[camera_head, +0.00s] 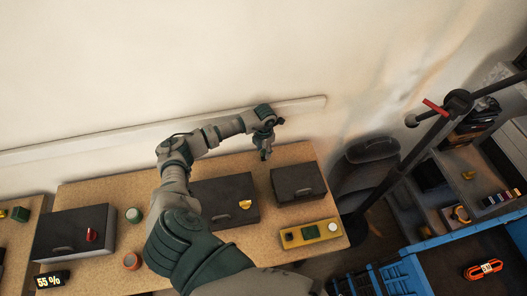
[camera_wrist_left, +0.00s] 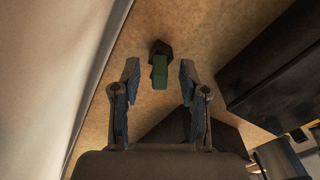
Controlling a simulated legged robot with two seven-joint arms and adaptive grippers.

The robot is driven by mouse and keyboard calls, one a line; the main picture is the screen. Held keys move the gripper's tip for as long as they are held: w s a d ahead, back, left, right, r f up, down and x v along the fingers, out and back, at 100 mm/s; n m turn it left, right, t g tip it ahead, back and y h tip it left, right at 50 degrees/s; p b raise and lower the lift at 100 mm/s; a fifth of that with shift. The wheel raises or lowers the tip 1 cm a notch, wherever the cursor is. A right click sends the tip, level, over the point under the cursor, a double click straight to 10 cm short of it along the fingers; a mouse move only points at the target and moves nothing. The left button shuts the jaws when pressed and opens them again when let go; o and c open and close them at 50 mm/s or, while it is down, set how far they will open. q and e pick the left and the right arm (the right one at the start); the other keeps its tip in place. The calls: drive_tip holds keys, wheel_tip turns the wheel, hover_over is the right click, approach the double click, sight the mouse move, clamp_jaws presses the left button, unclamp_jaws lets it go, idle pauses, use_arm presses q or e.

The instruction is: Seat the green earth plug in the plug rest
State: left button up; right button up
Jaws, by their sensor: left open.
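My left gripper (camera_head: 265,152) reaches over the back of the wooden board, between two dark boxes. In the left wrist view the left gripper (camera_wrist_left: 158,72) is open, with a finger on either side and nothing between them touching. A green block (camera_wrist_left: 159,72), likely the green earth plug, shows between and beyond the fingertips. Its far end meets a small dark piece (camera_wrist_left: 160,47), perhaps the plug rest; I cannot tell whether it is seated. Neither is made out in the head view, where my gripper and arm may cover them. My right gripper is not in view.
Dark boxes stand on the board, one at the middle (camera_head: 228,190), one at the right (camera_head: 298,182) and one at the left (camera_head: 70,235). A yellow strip (camera_head: 311,233) lies at the front right. A blue crate (camera_head: 412,272) stands right of the board. A pale wall rises behind.

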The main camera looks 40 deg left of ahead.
sight(264, 150)
use_arm(q)
wheel_tip(264, 150, up, 11)
drive_tip(key=shift+f, duration=0.2)
idle(0.6)
